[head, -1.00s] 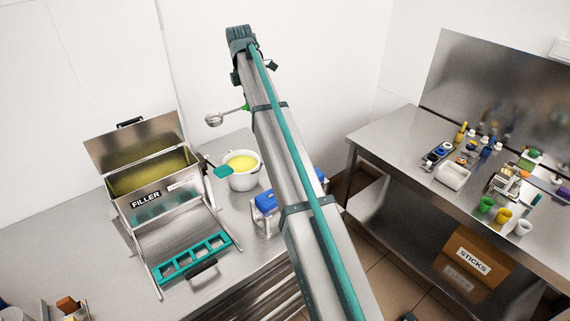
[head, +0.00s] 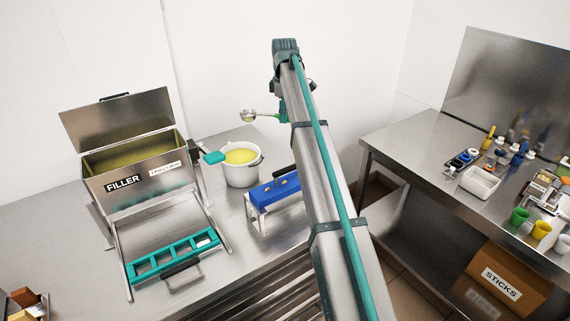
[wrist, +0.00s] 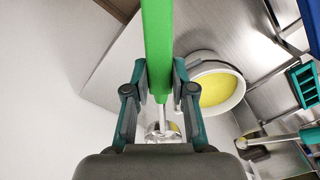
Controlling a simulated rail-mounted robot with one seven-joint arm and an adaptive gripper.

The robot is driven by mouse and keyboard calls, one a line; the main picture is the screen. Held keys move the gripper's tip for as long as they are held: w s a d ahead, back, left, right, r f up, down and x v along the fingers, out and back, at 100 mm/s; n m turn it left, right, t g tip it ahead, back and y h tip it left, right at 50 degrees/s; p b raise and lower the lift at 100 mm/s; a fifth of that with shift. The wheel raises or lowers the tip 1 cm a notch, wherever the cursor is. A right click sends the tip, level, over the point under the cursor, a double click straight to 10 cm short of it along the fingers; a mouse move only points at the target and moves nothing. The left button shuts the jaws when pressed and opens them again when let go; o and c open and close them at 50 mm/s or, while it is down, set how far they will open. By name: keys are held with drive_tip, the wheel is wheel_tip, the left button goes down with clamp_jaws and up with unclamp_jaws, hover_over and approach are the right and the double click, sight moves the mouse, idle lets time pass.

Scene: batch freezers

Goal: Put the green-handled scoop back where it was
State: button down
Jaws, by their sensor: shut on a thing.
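The green-handled scoop is in my gripper (head: 281,112), which is shut on its green handle (wrist: 157,45). In the head view its small metal bowl (head: 248,115) points left, in the air above and behind the white pot (head: 242,175). In the wrist view the bowl (wrist: 162,132) shows below the handle, partly hidden by the gripper. The pot holds yellow liquid and also shows in the wrist view (wrist: 217,92), to the right of the scoop. My arm hides part of the bench right of the pot.
The filler (head: 135,170) stands left of the pot, its lid open. A teal grip (head: 214,157) reaches toward the pot's rim. A blue rack (head: 268,198) on a metal stand is right of the pot. A second bench (head: 420,143) holds cups and bottles at right.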

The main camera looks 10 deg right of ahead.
drive_tip(key=p, duration=0.3)
approach(283, 164)
drive_tip(key=shift+s+f, duration=0.1)
drive_tip(key=shift+s, duration=0.05)
drive_tip(key=shift+f+p, duration=0.3)
drive_tip(key=shift+f, duration=2.5)
drive_tip(key=shift+f, duration=0.2)
drive_tip(key=c, duration=1)
unclamp_jaws()
drive_tip(key=shift+r, duration=0.15)
wheel_tip(283, 164, up, 12)
drive_tip(key=b, duration=0.2)
drive_tip(key=shift+r+b, duration=0.1)
drive_tip(key=shift+b, duration=0.2)
